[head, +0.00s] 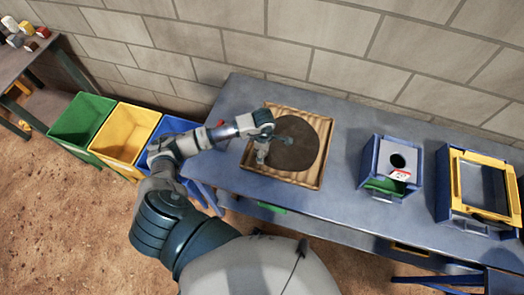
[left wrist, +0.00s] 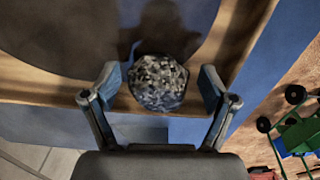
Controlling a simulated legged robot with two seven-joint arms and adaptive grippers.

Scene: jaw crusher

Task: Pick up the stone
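A speckled grey and white stone (left wrist: 158,82) lies at the edge of a dark round disc (left wrist: 60,30) in the left wrist view. The disc sits on a wooden tray (head: 323,165) on the blue-grey table. My left gripper (left wrist: 158,86) is open, with one finger on each side of the stone and a visible gap to each. In the head view, my left gripper (head: 273,147) is over the left part of the disc (head: 300,150); I cannot make out the stone there. My right gripper is not in view.
A blue box with a round hole (head: 398,160) and a yellow-framed blue box (head: 482,185) stand on the table (head: 345,195) to the right. Green (head: 80,120), yellow (head: 125,132) and blue bins stand left of it. A block wall runs behind.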

